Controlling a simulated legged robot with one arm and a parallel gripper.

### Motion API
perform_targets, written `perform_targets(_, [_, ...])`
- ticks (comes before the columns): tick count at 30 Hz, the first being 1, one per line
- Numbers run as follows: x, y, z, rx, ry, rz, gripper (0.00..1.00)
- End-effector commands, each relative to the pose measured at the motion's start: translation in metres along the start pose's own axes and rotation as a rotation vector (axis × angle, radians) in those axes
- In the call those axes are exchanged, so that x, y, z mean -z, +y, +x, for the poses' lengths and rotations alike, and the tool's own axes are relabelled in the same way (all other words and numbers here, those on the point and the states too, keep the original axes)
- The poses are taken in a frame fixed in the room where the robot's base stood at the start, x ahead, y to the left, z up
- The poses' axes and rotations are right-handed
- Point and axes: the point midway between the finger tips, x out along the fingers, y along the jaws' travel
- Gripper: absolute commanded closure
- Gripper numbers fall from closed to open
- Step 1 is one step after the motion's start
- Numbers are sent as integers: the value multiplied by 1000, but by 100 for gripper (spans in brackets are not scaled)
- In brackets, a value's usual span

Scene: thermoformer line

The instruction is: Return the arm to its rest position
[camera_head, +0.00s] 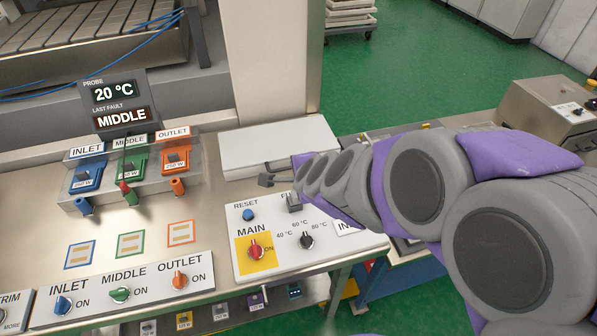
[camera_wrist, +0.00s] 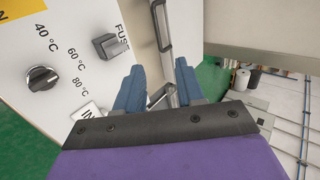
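My arm reaches in from the right in the head view, with purple and grey links. My gripper (camera_head: 271,178) is at its far end, over the back of the white control panel (camera_head: 350,246), close to the FUSE switch (camera_head: 294,203). In the wrist view my gripper (camera_wrist: 160,86) shows two blue fingers spread apart, so it is open. A grey metal handle-like part shows between and beyond the fingers; I cannot tell whether they touch it. The FUSE switch (camera_wrist: 110,45) lies left of the fingers. My arm hides part of the panel's right side.
The red MAIN knob (camera_head: 255,249) and the temperature knob (camera_head: 306,241) are on the panel. A heater rack with coloured modules (camera_head: 130,160) and a display (camera_head: 118,103) stand left. A pale post (camera_head: 265,60) rises behind. Green floor (camera_head: 420,75) is open at the back right.

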Motion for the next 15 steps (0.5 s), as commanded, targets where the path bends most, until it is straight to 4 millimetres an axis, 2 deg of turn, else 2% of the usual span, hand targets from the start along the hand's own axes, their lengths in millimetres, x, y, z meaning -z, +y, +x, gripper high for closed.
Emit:
perform_targets(10, [-2,0,-2,-3,-8,-14,62])
perform_targets(15, [-18,11,-22,-55,-106,-179,62])
